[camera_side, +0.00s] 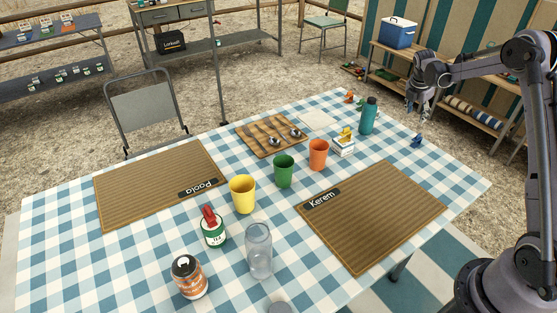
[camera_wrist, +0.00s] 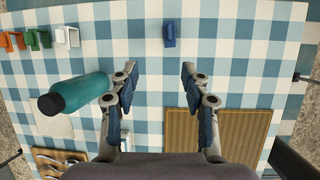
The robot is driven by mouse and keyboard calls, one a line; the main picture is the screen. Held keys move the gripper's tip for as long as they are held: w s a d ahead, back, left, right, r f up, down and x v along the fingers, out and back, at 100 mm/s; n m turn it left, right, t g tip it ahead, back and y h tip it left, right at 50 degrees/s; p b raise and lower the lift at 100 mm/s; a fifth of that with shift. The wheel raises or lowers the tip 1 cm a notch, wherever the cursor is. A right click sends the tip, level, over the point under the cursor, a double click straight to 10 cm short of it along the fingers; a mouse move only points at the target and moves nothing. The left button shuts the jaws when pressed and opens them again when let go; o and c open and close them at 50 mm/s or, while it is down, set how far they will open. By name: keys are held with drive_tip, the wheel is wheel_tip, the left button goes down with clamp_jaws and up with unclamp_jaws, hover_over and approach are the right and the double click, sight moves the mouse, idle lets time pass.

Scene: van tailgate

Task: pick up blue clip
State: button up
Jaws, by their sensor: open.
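The blue clip (camera_side: 417,140) lies on the checked tablecloth near the table's right edge, with clear cloth around it. In the wrist view the blue clip (camera_wrist: 170,33) is at the top, just right of centre, ahead of the fingertips. My gripper (camera_side: 422,110) hangs above the table's far right side, apart from the clip. In the wrist view my gripper (camera_wrist: 158,76) has its two fingers spread wide with nothing between them.
A teal bottle (camera_side: 368,115) stands left of my gripper; it also shows in the wrist view (camera_wrist: 75,95). White (camera_wrist: 67,36), green (camera_wrist: 39,38) and orange (camera_wrist: 5,41) clips lie farther left. A brown mat (camera_side: 370,220) labelled Kerem, cups and jars occupy the table.

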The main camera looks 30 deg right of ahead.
drive_tip(key=n, duration=0.1)
hover_over(418, 138)
drive_tip(key=a, duration=0.1)
drive_tip(key=f, duration=0.7)
drive_tip(key=shift+w+f, duration=0.1)
drive_tip(key=shift+w, duration=0.15)
drive_tip(key=shift+s+x, duration=0.2)
drive_tip(key=shift+x, duration=2.9)
drive_tip(key=shift+a+f, duration=0.1)
drive_tip(key=shift+a, duration=0.05)
drive_tip(key=c, duration=0.9)
